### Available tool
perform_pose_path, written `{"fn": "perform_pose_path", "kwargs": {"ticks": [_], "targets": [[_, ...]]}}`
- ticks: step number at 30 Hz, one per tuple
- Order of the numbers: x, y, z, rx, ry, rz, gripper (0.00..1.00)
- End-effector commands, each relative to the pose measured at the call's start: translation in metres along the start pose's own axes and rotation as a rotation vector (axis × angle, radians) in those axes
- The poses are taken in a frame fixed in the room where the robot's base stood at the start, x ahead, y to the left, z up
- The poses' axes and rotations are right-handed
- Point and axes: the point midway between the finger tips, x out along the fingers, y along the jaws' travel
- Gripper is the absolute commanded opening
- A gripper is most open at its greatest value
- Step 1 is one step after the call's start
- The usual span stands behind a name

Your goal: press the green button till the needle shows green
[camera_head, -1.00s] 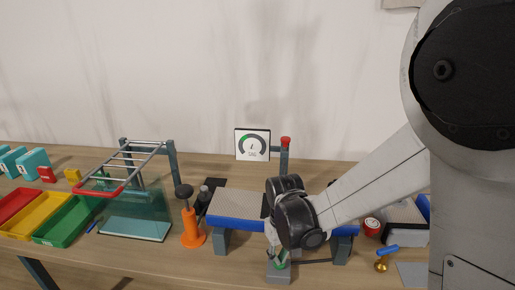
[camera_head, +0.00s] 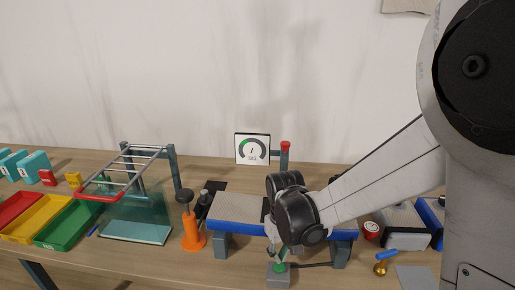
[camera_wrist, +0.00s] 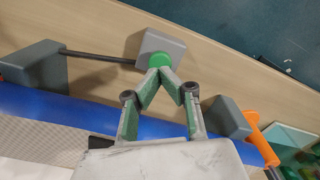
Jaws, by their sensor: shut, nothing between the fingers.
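The green button (camera_wrist: 160,61) sits on a small grey box (camera_wrist: 152,42) near the table's front edge. It also shows below my gripper in the head view (camera_head: 279,267). My gripper (camera_wrist: 164,70) is shut and empty, with its fingertips right at the button in the wrist view. I cannot tell whether they touch it. The white gauge (camera_head: 252,150) stands behind the bench, with a dark arc and a green section at its left. Its thin needle points roughly up, slightly right, and looks outside the green section.
A blue-edged bench (camera_head: 235,220) stands behind the button box, with a dark cable running to the box. An orange pump (camera_head: 193,236) is on the left, and a brass piece with a blue handle (camera_head: 381,263) on the right. Coloured trays (camera_head: 70,224) lie far left.

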Motion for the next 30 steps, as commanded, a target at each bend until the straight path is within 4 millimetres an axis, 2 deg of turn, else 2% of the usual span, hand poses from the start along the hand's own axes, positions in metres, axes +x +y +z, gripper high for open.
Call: {"fn": "perform_pose_path", "kwargs": {"ticks": [24,30], "targets": [[-0.058,0.000,0.000,0.000,0.000,0.000,0.00],[-0.065,0.000,0.000,0.000,0.000,0.000,0.00]]}}
